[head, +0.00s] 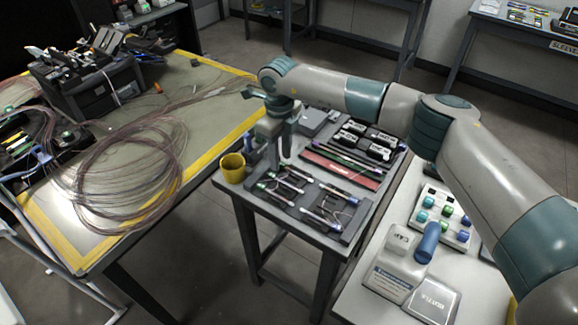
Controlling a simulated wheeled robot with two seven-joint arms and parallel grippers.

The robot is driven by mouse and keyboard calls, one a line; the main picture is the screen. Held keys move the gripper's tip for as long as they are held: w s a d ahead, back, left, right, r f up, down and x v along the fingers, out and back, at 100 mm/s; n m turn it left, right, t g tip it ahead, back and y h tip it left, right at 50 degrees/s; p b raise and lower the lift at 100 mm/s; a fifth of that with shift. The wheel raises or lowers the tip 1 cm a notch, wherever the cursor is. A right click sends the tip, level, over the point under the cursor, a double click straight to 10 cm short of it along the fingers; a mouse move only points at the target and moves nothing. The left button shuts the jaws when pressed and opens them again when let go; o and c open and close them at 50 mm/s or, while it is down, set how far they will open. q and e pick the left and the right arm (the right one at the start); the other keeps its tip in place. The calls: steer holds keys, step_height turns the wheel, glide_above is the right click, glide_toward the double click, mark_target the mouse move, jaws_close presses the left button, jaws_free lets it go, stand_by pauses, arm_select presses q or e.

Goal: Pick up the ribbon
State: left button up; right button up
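My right arm reaches in from the right. Its gripper (279,152) points down over the back left part of the small grey table (226,181). The finger gap is too small to judge, and I see nothing clearly held. I cannot single out one ribbon for certain. A loose coil of thin pinkish fibre (128,172) lies on the yellow-edged table at left, apart from the gripper. A dark tray (345,240) on the small table, just in front of the gripper, holds several thin rods with coloured ends. My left gripper is not in view.
A yellow cup (232,168) stands at the small table's left corner, close to the gripper. A red-edged rack (340,172) and black labelled blocks (365,143) sit behind the tray. At right, a white table (338,310) carries a white bottle (396,264) and a coloured-cap block (441,214).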

steer(key=shift+f, duration=0.65)
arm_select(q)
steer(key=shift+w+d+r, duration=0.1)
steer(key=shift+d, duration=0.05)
arm_select(e)
jaws_close()
steer(key=shift+r, duration=0.1)
